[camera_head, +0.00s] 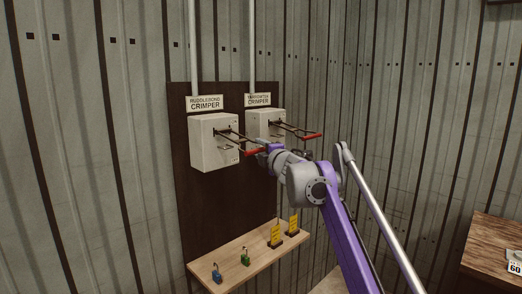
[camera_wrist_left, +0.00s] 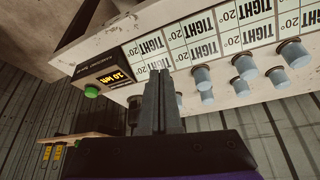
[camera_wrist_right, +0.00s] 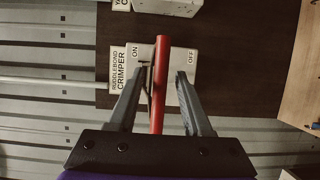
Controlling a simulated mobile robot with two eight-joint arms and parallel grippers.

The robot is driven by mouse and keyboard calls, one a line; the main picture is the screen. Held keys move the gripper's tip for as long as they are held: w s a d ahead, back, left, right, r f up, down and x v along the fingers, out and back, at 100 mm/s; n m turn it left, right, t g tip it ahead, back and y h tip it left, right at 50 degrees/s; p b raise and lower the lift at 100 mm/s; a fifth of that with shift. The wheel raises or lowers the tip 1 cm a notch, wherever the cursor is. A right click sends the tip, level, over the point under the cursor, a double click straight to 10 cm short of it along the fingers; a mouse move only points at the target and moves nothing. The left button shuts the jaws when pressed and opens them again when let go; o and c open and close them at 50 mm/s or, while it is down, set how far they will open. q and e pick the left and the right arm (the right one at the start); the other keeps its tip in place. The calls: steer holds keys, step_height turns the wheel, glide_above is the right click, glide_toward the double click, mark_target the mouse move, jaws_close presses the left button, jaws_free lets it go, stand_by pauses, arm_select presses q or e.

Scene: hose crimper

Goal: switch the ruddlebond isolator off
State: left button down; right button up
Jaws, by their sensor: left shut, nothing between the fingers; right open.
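The ruddlebond isolator is the left grey box (camera_head: 210,145) under the RUDDLEBOND CRIMPER sign (camera_head: 205,103). Its lever sticks out towards me and ends in a red grip (camera_head: 253,152). In the right wrist view the box face (camera_wrist_right: 180,60) reads ON on the sign's side and OFF on the far side. My right gripper (camera_wrist_right: 160,80) is open, with the red grip (camera_wrist_right: 162,65) between its fingers and a gap on the OFF-side finger. It also shows in the head view (camera_head: 264,149). My left gripper (camera_wrist_left: 161,75) is shut and empty, seen only in its wrist view.
A second grey box (camera_head: 265,122) with a similar red-gripped lever (camera_head: 312,136) stands close on the right. Below, a wooden shelf (camera_head: 235,272) carries blue and green padlocks and yellow tags.

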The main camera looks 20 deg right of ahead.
jaws_close()
stand_by(1.4)
